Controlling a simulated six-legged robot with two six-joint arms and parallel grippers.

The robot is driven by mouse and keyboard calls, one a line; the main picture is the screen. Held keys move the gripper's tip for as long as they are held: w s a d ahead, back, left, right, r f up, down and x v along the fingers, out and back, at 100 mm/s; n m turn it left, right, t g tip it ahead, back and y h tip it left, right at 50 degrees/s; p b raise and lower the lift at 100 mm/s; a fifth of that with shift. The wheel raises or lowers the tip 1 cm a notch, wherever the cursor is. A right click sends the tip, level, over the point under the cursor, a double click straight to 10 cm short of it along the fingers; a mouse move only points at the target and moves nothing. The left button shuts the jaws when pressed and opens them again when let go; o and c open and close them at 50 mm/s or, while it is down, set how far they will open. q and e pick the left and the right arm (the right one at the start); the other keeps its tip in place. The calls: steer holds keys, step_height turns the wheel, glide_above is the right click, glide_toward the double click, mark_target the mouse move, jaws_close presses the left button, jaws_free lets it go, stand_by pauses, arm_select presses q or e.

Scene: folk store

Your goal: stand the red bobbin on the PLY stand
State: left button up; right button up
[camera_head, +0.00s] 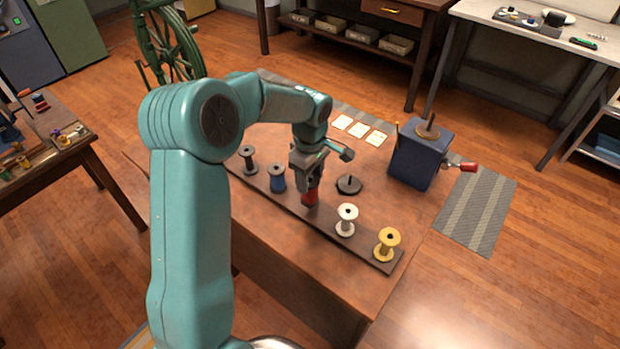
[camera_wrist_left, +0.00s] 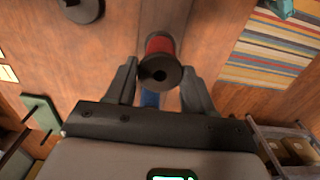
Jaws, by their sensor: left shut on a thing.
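The red bobbin (camera_head: 310,196) is between the fingers of my left gripper (camera_head: 307,183), which is shut on it. It is upright, in line with the bobbins on the dark rack (camera_head: 326,231); I cannot tell if it is lifted. In the left wrist view the red bobbin (camera_wrist_left: 160,47) shows its dark end and red winding between the fingers (camera_wrist_left: 158,75). A dark round stand with a peg (camera_head: 349,184) is empty, just right of the gripper; it shows partly in the wrist view (camera_wrist_left: 82,8). No PLY label is readable. My right gripper is out of view.
On the rack are a dark bobbin (camera_head: 247,158), a blue one (camera_head: 277,178), a white one (camera_head: 346,220) and a yellow one (camera_head: 387,243). A blue box with a crank (camera_head: 418,157) stands at the table's right back, near pale cards (camera_head: 359,130).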

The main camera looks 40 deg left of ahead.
arm_select(q)
steer(key=shift+s+r+p, duration=0.2)
steer(key=shift+s+r, duration=0.05)
steer(key=shift+r, duration=0.4)
steer(key=shift+s+r+p, duration=0.2)
steer(key=shift+r, duration=0.45)
steer(key=shift+s+r+p, duration=0.2)
steer(key=shift+s+r, duration=0.05)
steer(key=shift+r, duration=0.4)
